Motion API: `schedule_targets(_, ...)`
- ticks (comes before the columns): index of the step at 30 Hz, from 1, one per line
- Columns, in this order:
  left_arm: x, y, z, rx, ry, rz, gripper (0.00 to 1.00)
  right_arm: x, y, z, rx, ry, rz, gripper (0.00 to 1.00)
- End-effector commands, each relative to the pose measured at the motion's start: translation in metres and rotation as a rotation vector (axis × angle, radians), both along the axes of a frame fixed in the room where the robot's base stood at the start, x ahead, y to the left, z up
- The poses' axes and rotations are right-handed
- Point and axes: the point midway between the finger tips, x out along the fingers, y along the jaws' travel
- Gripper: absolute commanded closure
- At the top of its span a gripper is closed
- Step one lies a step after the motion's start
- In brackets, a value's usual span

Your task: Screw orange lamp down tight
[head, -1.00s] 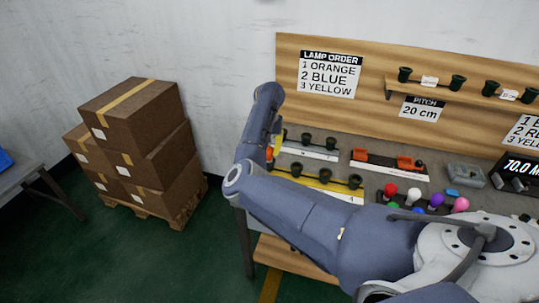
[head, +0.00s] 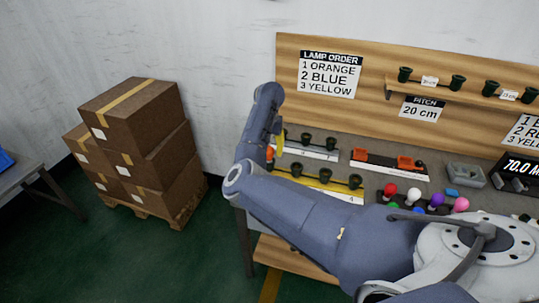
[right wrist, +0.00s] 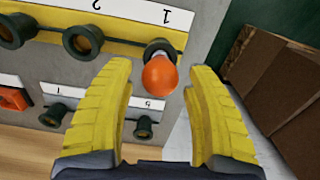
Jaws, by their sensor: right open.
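The orange lamp (right wrist: 159,75) sits in the end socket (right wrist: 159,47) of the yellow strip (right wrist: 110,28), by the number 1. In the right wrist view my right gripper (right wrist: 160,85) is open, its two yellow fingers either side of the lamp with gaps between. I cannot tell how deep the lamp's base is in the socket. In the head view a bit of orange (head: 270,153) shows beside my right gripper (head: 279,143), which is mostly hidden behind my arm. My left gripper is not in view.
Empty dark sockets (right wrist: 81,40) stand along the yellow strip. A white strip (right wrist: 90,101) with more sockets lies close by. Several coloured lamps (head: 414,194) stand at the right of the bench. Stacked boxes (head: 135,150) are at the left.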

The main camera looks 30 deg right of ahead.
Motion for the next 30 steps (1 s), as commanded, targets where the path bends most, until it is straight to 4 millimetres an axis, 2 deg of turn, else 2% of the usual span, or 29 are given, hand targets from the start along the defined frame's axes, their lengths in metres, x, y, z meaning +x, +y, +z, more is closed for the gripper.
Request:
schedule_targets(12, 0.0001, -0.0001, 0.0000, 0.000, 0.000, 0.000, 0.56, 0.0001, 0.0001, 0.0001, 0.000, 0.000, 0.335, 0.45)
schedule_targets(20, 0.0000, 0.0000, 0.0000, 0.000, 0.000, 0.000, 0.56, 0.0001, 0.0001, 0.0001, 0.001, -0.001, 0.453, 0.45)
schedule_targets(30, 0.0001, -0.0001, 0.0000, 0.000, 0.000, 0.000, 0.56, 0.0001, 0.0001, 0.0001, 0.000, 0.000, 0.752, 0.45)
